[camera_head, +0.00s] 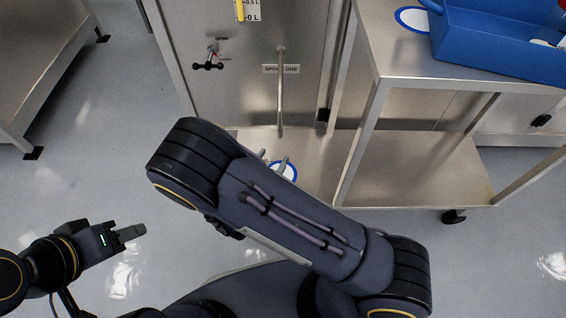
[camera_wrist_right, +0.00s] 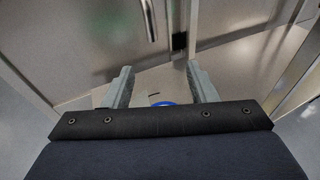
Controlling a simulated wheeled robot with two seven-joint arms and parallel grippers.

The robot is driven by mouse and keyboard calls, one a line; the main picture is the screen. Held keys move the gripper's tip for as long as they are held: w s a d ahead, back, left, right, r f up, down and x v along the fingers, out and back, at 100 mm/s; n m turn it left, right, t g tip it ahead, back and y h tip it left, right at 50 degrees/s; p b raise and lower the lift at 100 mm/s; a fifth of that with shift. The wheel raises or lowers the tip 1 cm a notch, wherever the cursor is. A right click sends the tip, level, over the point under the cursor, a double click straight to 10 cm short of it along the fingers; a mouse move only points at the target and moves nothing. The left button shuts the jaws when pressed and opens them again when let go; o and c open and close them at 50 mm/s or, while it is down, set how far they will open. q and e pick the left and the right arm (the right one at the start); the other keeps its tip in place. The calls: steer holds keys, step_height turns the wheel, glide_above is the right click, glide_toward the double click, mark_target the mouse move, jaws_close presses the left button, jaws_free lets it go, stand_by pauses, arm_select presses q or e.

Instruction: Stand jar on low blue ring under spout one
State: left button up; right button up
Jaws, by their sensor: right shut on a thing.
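The low blue ring (camera_head: 290,178) lies on the metal shelf below the spout (camera_head: 281,95), under the label SPOUT ONE (camera_head: 281,69); my right arm partly covers it. My right gripper (camera_head: 275,159) is at this ring, below the spout, its two fingertips showing past my forearm. In the right wrist view its fingers (camera_wrist_right: 161,86) stand apart, shut on the jar, with part of the blue ring (camera_wrist_right: 165,103) between them. The jar's outline is not clear in either view, so its contact with the ring cannot be told. My left gripper (camera_head: 132,233) is over the floor at lower left.
A metal cart (camera_head: 420,165) stands at right, its leg close to the spout area. On its top are a blue bin (camera_head: 490,50) and another blue ring (camera_head: 402,18). A valve handle (camera_head: 208,66) is on the panel left of the spout. Open floor lies at left.

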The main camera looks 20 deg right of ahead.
steer(key=w+d+f+b, duration=0.2)
steer(key=w+f, duration=0.1)
steer(key=f, duration=0.1)
steer(key=w+d+f+b, duration=0.1)
steer(key=w+f+b, duration=0.1)
steer(key=w+f, duration=0.1)
steer(key=w+d+f+b, duration=0.2)
steer(key=w+f+b, duration=0.1)
steer(key=f, duration=0.1)
steer(key=shift+d+f, duration=0.35)
steer(key=shift+s+r, duration=0.1)
steer(key=o, duration=1.6)
